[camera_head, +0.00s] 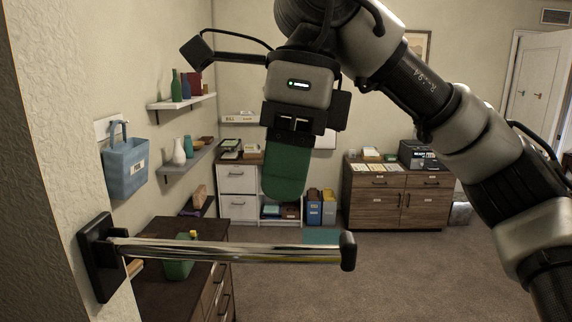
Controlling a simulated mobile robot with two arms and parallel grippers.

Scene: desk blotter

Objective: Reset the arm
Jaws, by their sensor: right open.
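A long green rounded shape (286,168) shows directly below the jaws. I cannot tell whether it touches them, is part of the gripper or lies behind. My left gripper is not in view.
A shiny metal bar (230,251) juts from a black wall mount (101,257) across the lower left, below the gripper. A blue holder (126,167) hangs on the left wall. Wooden cabinets (398,199) stand at the back. The carpet (400,275) at lower right is clear.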

